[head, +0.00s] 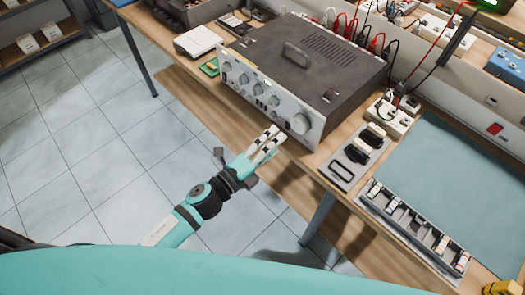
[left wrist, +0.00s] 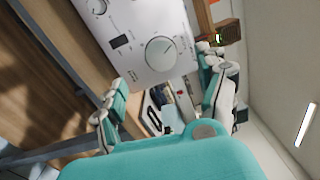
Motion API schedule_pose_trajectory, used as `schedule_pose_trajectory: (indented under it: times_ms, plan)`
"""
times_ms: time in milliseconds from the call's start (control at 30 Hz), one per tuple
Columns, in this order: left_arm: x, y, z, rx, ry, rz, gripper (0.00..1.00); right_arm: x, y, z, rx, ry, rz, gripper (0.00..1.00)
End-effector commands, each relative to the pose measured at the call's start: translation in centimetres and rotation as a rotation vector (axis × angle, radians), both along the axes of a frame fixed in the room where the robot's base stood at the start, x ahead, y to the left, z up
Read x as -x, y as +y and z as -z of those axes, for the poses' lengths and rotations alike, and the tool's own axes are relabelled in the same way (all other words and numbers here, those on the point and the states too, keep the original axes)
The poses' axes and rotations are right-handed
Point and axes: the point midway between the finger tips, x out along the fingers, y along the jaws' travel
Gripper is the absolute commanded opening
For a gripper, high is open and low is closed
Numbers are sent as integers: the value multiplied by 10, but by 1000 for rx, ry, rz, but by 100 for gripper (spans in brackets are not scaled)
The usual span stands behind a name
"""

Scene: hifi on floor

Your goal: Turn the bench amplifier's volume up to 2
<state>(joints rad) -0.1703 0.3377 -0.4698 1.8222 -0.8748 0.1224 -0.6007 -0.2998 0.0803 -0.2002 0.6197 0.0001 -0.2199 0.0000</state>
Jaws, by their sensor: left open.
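The bench amplifier (head: 305,70) is a dark box with a silver front panel, standing on the wooden bench. A large round knob (head: 299,123) sits at the right end of that panel, with smaller knobs to its left. In the left wrist view a large pale knob (left wrist: 160,53) shows on the panel, with scale marks around it too small to read. My left gripper (head: 272,139) is open and empty, in front of the panel's right part and apart from it. In the left wrist view its fingers stand to either side below the large knob. My right gripper is not in view.
A grey tray with dark and white items (head: 340,176) and a compartment tray (head: 371,210) stand right of the amplifier, beside a blue mat (head: 455,165). Red and black cables (head: 378,42) run behind it. The tiled floor (head: 90,130) before the bench is clear.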

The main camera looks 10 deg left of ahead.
Motion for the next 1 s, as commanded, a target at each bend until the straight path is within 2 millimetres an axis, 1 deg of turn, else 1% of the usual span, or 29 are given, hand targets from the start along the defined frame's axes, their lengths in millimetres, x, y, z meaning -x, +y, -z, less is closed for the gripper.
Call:
schedule_pose_trajectory:
  times_ms: [33,100,300,867,967,1000]
  plan:
    - [9,6,1,0,4,0,74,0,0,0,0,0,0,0]
    - [17,12,1,0,4,0,74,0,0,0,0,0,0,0]
    - [30,22,0,0,1,0,74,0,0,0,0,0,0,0]
    - [31,23,1,0,1,-1,74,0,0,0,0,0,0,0]
    - [29,27,12,12,36,-18,74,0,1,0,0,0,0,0]
    - [27,31,23,25,71,-34,74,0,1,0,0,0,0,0]
